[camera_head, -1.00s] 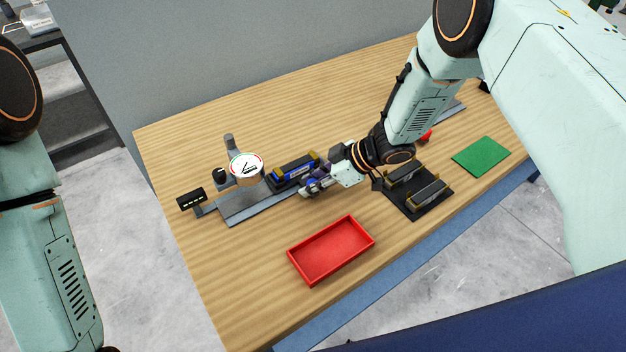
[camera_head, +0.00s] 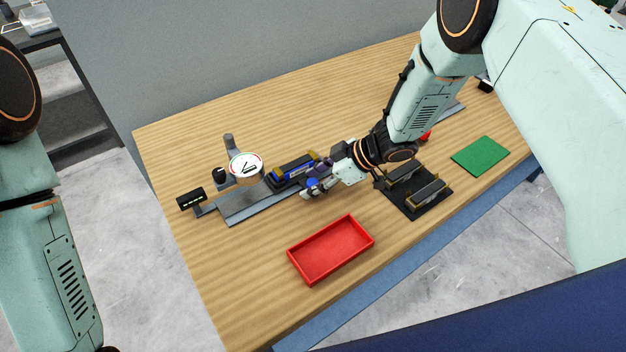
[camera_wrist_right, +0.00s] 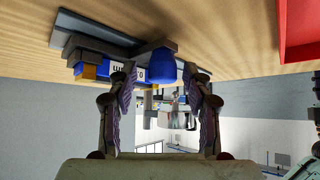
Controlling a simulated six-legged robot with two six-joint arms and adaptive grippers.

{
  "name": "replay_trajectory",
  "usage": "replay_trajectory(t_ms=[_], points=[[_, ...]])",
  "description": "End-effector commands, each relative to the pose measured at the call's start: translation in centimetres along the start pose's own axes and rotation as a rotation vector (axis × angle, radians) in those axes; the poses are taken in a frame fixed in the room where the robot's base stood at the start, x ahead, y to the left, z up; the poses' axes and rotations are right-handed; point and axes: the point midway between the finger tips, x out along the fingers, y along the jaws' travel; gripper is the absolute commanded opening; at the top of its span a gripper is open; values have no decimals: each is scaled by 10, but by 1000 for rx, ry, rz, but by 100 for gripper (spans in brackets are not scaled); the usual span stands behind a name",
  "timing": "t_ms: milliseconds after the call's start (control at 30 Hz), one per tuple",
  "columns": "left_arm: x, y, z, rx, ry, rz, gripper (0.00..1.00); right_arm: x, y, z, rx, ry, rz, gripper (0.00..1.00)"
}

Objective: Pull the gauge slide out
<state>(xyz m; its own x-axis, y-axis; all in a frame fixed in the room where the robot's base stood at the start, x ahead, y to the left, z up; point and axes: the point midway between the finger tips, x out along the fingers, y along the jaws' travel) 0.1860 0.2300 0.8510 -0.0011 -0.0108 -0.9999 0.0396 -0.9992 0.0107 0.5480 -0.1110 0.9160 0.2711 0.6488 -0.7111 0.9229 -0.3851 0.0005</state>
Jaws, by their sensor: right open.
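The gauge (camera_head: 246,167) has a round white dial and stands at the left end of a grey metal rail (camera_head: 240,212). Beside it on the rail sits a dark slide with a blue and yellow block (camera_head: 293,170). My right gripper (camera_head: 312,190) is at the slide's right end, with its fingers open. In the right wrist view a blue knob (camera_wrist_right: 190,73) shows near the tip of the right-hand finger of the open gripper (camera_wrist_right: 165,80); I cannot tell if they touch. My left gripper is out of view; only its arm shows at the left.
A red tray (camera_head: 291,258) lies in front, empty. A black holder (camera_head: 408,207) with grey and yellow blocks is right of the gripper. A green mat (camera_head: 480,155) lies further right. A small black display (camera_head: 191,198) stands left. The back left of the table is clear.

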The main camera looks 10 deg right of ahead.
Motion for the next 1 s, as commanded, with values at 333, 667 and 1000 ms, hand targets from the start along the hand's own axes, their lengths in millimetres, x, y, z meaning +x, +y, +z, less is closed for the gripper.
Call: replay_trajectory(t_ms=[333, 667, 1000], points=[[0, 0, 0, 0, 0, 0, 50, -66, 1, -2, 3, 4, 6, 50], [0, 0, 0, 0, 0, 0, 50, -111, 0, -2, 2, 1, 4, 50], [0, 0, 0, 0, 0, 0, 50, -115, -1, -2, 0, -1, 2, 50]])
